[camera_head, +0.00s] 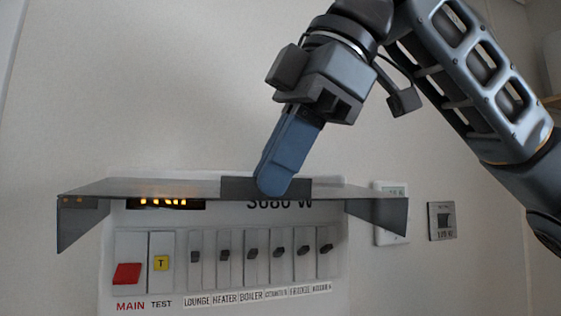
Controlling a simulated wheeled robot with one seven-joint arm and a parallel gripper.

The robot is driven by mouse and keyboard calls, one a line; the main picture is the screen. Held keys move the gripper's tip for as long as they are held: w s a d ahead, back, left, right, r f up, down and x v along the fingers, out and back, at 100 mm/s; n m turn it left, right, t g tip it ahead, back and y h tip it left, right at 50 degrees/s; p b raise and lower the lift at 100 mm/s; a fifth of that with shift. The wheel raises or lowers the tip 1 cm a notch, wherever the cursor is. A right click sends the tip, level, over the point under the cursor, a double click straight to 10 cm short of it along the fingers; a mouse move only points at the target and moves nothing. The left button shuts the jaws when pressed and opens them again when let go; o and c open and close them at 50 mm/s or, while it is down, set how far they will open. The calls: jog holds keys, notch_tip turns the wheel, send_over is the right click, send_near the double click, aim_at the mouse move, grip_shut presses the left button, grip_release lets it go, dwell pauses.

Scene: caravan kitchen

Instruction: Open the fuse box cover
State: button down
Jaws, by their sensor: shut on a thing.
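The fuse box (171,220) is on the wall at lower centre, with a red MAIN switch (127,273), a yellow-marked TEST switch (161,263) and several dark breaker toggles in a row. Its dark, see-through cover (110,188) is swung up and stands out roughly level above the switches, so they show uncovered. My gripper (272,188) comes down from above, its blue fingers shut on the cover at the dark tab (238,187) in the middle of its front edge. The fingers overlap in this view, and the cover's hinge side is mostly hidden.
A white wall panel (391,234) is partly behind the cover's right end. A small grey wall panel (441,221) is to its right. My arm fills the upper right. The wall to the left is bare.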

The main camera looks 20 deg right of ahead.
jog(key=c, duration=1.3)
grip_release()
jog(key=v, duration=0.8)
jog(key=shift+f, duration=0.1)
